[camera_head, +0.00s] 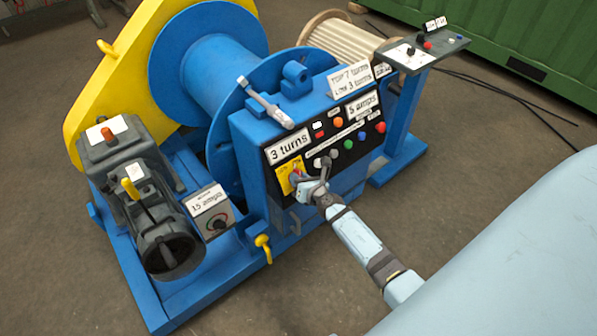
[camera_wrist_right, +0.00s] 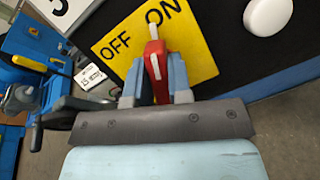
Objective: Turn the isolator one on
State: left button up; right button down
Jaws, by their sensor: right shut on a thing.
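The isolator is a red handle (camera_wrist_right: 156,72) with a white pointer tip, set on a yellow plate (camera_wrist_right: 205,55) marked OFF and ON. In the right wrist view the pointer lies between the two words, nearer ON. My right gripper (camera_wrist_right: 157,82) is shut on the red handle, one finger on each side. In the head view the yellow plate (camera_head: 284,183) is at the lower left of the black panel, and my right gripper (camera_head: 300,181) reaches it from the lower right, hiding part of it. My left gripper is not in view.
The black panel (camera_head: 347,110) carries several coloured buttons and labels on a blue cabinet (camera_head: 250,143). A motor (camera_head: 165,240) and a yellow tap (camera_head: 263,246) are at left. Floor in front is clear.

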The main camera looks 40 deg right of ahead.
jog(key=m+p, duration=0.1)
jog(key=m, duration=0.1)
jog(key=shift+m+h+p, duration=0.3)
jog(key=shift+m+p, duration=0.05)
jog(key=shift+m, duration=0.05)
jog(key=shift+m+p, duration=0.5)
jog(key=shift+m, duration=0.4)
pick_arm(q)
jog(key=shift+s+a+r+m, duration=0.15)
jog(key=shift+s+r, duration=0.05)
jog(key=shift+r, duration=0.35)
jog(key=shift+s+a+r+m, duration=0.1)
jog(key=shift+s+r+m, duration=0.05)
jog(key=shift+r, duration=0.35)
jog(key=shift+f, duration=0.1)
pick_arm(e)
jog(key=shift+f+g, duration=0.1)
jog(key=shift+g, duration=0.2)
jog(key=c, duration=1.3)
grip_release()
jog(key=shift+m, duration=0.3)
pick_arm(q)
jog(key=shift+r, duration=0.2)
pick_arm(e)
jog(key=shift+o, duration=1.3)
